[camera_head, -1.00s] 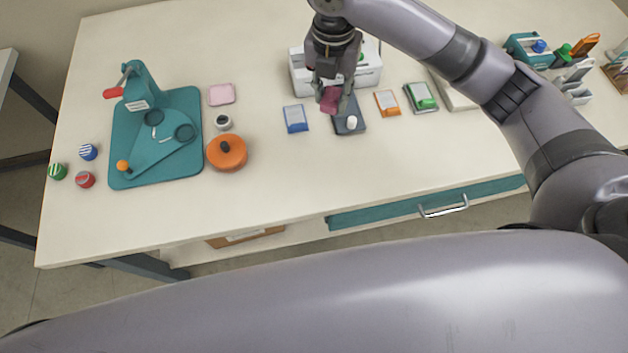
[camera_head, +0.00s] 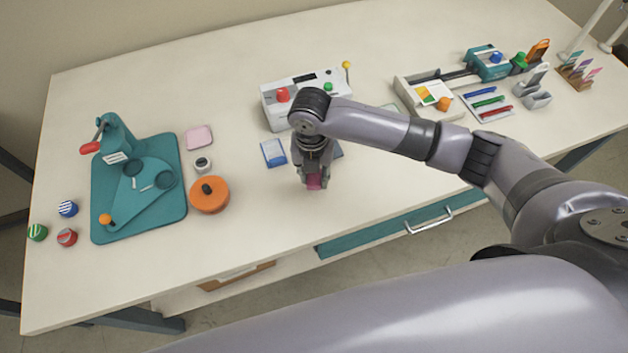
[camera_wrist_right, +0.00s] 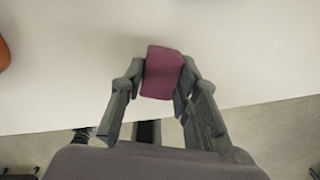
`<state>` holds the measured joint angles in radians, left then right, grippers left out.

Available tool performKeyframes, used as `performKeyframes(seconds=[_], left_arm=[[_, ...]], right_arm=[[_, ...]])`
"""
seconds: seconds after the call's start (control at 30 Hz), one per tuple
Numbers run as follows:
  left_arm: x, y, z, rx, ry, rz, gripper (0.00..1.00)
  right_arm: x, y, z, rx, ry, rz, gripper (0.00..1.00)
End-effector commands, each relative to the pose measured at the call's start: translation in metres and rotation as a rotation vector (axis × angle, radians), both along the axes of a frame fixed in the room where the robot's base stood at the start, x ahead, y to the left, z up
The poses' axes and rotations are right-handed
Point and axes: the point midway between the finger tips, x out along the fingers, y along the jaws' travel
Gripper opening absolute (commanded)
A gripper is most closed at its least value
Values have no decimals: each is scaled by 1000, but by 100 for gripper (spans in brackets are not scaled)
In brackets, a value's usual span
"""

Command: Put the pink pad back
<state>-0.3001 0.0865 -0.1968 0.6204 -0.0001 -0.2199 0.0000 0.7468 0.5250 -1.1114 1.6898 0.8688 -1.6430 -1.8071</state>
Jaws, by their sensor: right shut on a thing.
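My right gripper (camera_head: 313,177) is shut on a dark pink pad, a small block (camera_head: 315,183). In the right wrist view the pad (camera_wrist_right: 162,73) sits between the two fingertips (camera_wrist_right: 163,82), with pale tabletop beyond it. The gripper points down over the front middle of the table; its exact height is unclear. A flat, light pink square (camera_head: 199,137) lies on the table between the teal press (camera_head: 183,205) and the white machine. My left gripper is not in view.
Near the gripper are a blue-edged card holder (camera_head: 273,153), an orange round pot (camera_head: 209,195) and a white machine (camera_head: 275,112) with a red knob. My right arm hides part of the table behind it. The front right tabletop (camera_head: 400,195) is clear.

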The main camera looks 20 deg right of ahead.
Motion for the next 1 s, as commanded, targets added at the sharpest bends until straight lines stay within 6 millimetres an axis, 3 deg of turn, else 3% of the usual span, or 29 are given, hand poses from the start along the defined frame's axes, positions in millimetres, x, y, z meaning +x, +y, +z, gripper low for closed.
performKeyframes(seconds=[0.27,0.67,0.7,1.0], left_arm=[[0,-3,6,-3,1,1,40],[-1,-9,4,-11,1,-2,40],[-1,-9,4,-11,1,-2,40],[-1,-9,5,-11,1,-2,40]], right_arm=[[-1,0,-38,-2,2,-1,0],[-1,0,-44,-1,0,0,0],[-1,0,-44,-1,0,0,30],[-1,0,-44,-1,1,0,49]])
